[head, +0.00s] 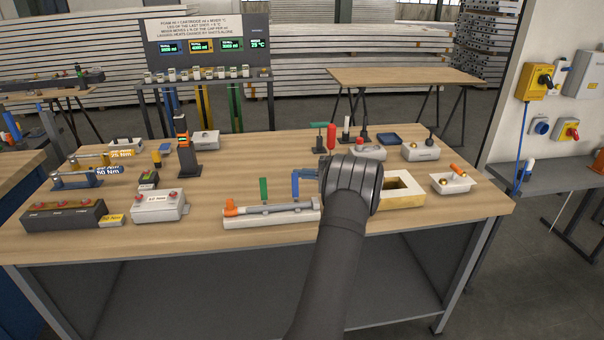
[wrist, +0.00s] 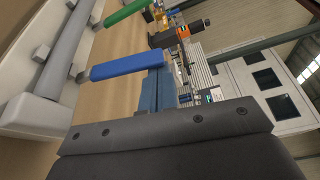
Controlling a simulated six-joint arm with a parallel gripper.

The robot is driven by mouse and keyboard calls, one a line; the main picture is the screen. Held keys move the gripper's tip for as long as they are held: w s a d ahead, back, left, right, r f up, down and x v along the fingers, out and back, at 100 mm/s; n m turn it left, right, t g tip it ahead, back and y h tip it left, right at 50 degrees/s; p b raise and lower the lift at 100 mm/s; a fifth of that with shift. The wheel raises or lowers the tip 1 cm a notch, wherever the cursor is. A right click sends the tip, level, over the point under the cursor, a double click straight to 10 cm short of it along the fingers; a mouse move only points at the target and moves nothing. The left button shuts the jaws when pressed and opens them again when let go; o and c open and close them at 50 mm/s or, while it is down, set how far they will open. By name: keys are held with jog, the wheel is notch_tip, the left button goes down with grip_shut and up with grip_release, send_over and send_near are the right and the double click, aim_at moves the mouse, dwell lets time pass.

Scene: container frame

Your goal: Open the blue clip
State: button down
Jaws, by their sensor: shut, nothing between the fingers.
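The blue clip (head: 296,185) stands upright at the right part of a long white fixture (head: 280,217), which holds a grey tube (head: 270,209) with an orange end. In the wrist view the blue clip (wrist: 125,66) is a bright blue bar beside the grey tube (wrist: 68,50). My gripper (head: 308,173) is at the top of the clip, just to its right. Its blue-grey fingers (wrist: 156,88) are closed together, empty, right against or very near the clip's end; I cannot tell if they touch. My dark wrist hides the fixture's right end.
A green clip (head: 264,190) stands upright left of the blue one. An open yellow-edged box (head: 402,203) is close to the right of my wrist. A red-handled tool (head: 331,138) and a green one stand behind it.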

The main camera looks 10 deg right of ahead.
jog(key=shift+s, duration=0.1)
jog(key=shift+s+r, duration=0.2)
jog(key=shift+s, duration=0.5)
jog(key=d, duration=0.9)
jog(key=shift+w+d, duration=0.25)
jog(key=shift+w, duration=0.1)
